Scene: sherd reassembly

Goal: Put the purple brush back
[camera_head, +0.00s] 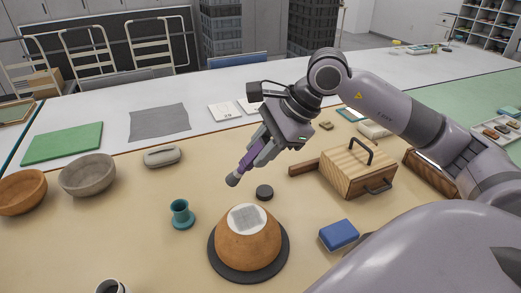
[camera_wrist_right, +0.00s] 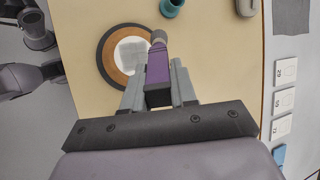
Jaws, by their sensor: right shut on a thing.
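The purple brush (camera_head: 247,162) is in the jaws of my right gripper (camera_head: 258,153). Its grey tip points down and to the left, above the table. In the right wrist view the brush (camera_wrist_right: 157,66) lies between the two grey fingers of the right gripper (camera_wrist_right: 158,84). A teal cup-like stand with a wide foot (camera_head: 181,213) stands upright left of the brush; it shows partly at the top of the wrist view (camera_wrist_right: 171,8). An orange-brown rounded vessel (camera_head: 247,248) with a pale gridded patch sits on a dark disc, in front of the brush. My left gripper is not in view.
A small dark puck (camera_head: 264,192) lies just right of the brush tip. A wooden box with handles (camera_head: 357,168) and a blue block (camera_head: 338,235) are to the right. Two bowls (camera_head: 88,174) (camera_head: 22,191) and a grey oval item (camera_head: 162,156) are to the left.

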